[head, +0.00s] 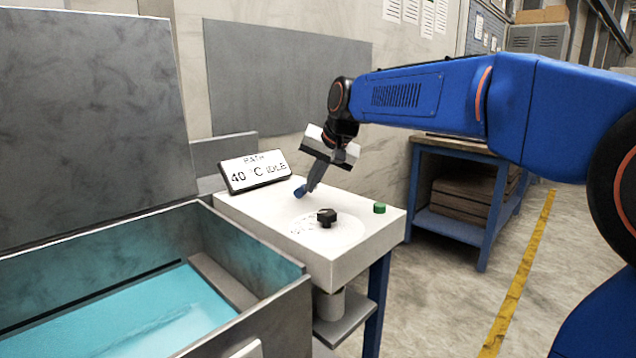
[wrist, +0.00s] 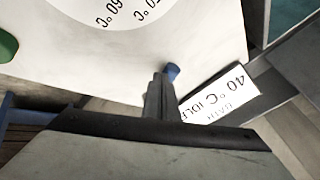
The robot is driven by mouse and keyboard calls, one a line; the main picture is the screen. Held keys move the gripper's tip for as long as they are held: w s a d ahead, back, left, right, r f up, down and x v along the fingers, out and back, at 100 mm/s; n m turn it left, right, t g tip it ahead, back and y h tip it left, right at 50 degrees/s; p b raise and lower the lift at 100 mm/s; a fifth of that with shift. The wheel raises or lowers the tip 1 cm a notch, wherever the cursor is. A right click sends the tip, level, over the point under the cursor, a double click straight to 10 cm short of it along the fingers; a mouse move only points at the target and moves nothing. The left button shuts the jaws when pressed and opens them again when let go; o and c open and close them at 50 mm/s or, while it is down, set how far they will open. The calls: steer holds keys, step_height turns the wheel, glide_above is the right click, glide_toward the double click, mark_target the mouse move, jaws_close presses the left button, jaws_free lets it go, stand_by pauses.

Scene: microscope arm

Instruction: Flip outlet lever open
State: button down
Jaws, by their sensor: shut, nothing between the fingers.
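A small blue piece (head: 299,191) stands at the back left of the white control panel (head: 352,263), near the display. It may be the outlet lever, but its full shape is not clear. It also shows in the wrist view (wrist: 172,70). My gripper (head: 311,186) points down over the panel, shut and empty. Its fingertips are right beside the blue piece; I cannot tell whether they touch it. In the wrist view my fingers (wrist: 159,80) partly cover the area around its base.
A display (head: 255,171) reads 40 °C, idle. A black knob (head: 326,216) on a dial and a green button (head: 380,208) are on the panel. An open tank (head: 150,315) of blue liquid is at left. A blue-framed bench (head: 455,215) stands behind.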

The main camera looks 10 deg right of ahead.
steer(key=shift+w+a, duration=0.1)
steer(key=shift+a, duration=0.3)
stand_by(0.3)
steer(key=shift+d, duration=0.1)
steer(key=shift+s+d+r, duration=0.1)
steer(key=shift+s+d, duration=0.15)
steer(key=shift+d, duration=0.05)
steer(key=s+d, duration=0.1)
steer(key=s+d+r, duration=0.1)
steer(key=shift+s+d+r, duration=0.15)
steer(key=shift+d, duration=0.25)
steer(key=a+v, duration=0.1)
steer(key=v, duration=0.8)
steer(key=shift+s, duration=0.2)
